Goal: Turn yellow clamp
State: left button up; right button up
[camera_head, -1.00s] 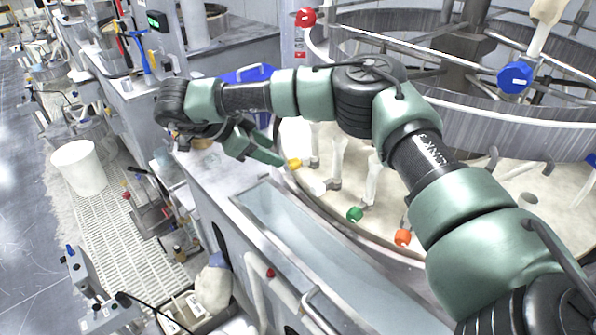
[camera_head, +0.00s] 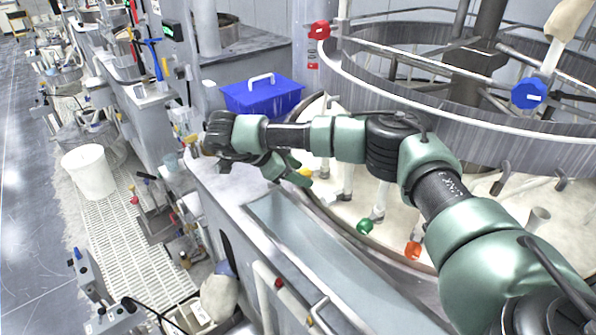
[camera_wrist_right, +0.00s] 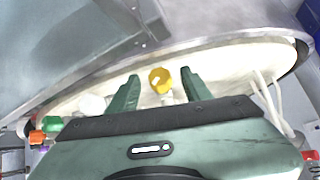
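The yellow clamp (camera_head: 302,178) sits at the near left rim of the round platen (camera_head: 400,215). In the right wrist view the yellow clamp (camera_wrist_right: 160,80) lies between and just beyond my two spread fingertips, with clear space on both sides. My right gripper (camera_head: 292,172) reaches over the trough edge and partly covers the clamp in the head view. In the wrist view the right gripper (camera_wrist_right: 159,90) is open and holds nothing. My left gripper does not show.
A green clamp (camera_head: 365,227) and an orange clamp (camera_head: 413,250) stand farther along the rim. Red (camera_head: 319,30) and blue (camera_head: 529,93) clamps are on the upper ring. A blue box (camera_head: 262,95) stands behind my gripper. A water trough (camera_head: 300,245) runs in front.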

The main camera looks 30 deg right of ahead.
jog(key=shift+d, duration=0.1)
grip_shut()
jog(key=m+t+b, duration=0.1)
jog(key=t+b, duration=0.1)
jog(key=b, duration=0.1)
jog(key=m+t+h+b, duration=0.1)
jog(key=t+b, duration=0.1)
jog(key=b, duration=0.2)
jog(key=shift+s+f, duration=0.15)
jog(key=shift+s, duration=0.2)
jog(key=shift+o, duration=0.3)
grip_release()
jog(key=shift+a, duration=0.2)
